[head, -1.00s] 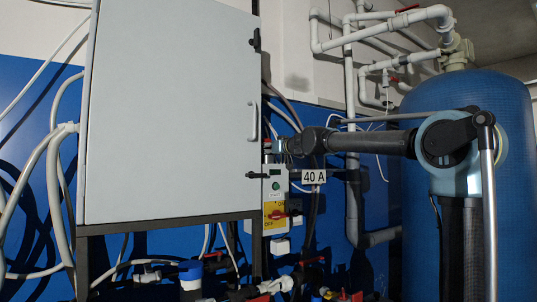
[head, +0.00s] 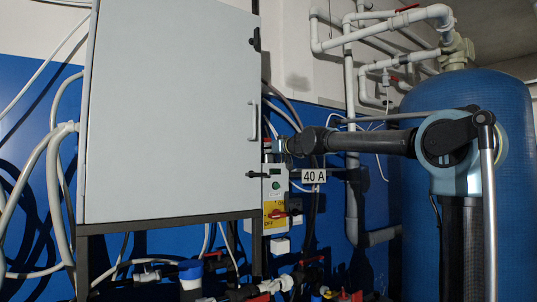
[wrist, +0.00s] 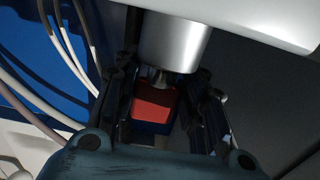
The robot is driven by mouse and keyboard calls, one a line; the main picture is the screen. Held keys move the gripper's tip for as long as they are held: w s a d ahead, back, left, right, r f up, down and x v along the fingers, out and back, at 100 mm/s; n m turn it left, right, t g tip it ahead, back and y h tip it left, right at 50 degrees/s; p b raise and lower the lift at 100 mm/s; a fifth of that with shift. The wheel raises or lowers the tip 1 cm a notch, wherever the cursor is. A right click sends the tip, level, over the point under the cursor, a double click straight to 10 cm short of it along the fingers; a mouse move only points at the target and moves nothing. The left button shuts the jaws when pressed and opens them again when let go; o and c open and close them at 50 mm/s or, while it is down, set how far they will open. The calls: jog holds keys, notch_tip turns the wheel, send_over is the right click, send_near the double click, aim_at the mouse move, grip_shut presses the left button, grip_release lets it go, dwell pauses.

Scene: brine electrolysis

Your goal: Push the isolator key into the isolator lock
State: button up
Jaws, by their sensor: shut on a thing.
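The isolator key shows in the wrist view as a red block (wrist: 153,103) with a dark blue part beside it and a short metal stem at its far end. My gripper (wrist: 163,86) is shut on it, with one black finger on each side. The isolator lock appears to be the silver metal cylinder (wrist: 176,42) just beyond the key. The stem meets or enters its near face; how deep cannot be told. In the head view my gripper (head: 276,146) is small, beside the right side of the grey cabinet, and the lock is hidden.
A large grey cabinet (head: 170,110) fills the left. Cables and pipes run close by. A blue tank (head: 480,110) stands at right.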

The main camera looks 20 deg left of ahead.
jog(key=shift+r, duration=0.1)
jog(key=o, duration=1.2)
jog(key=shift+c, duration=0.2)
jog(key=shift+s+d, duration=0.1)
jog(key=v, duration=1.1)
jog(key=shift+s+d, duration=0.2)
jog(key=shift+d, duration=0.1)
jog(key=s+d+f+m+g+h, duration=0.3)
jog(key=s+d+f, duration=0.8)
jog(key=f, duration=0.9)
jog(key=s+d+f+m+g+h, duration=0.3)
jog(key=s+d+f+h, duration=0.3)
jog(key=s+d+f, duration=0.5)
jog(key=s+d+f+m+g+h, duration=0.3)
jog(key=s+d+f, duration=0.9)
jog(key=d+f, duration=0.8)
notch_tip(320, 180, down, 9)
jog(key=shift+d+f+m+h, duration=0.25)
jog(key=shift+m+h, duration=0.15)
jog(key=shift+h, duration=0.5)
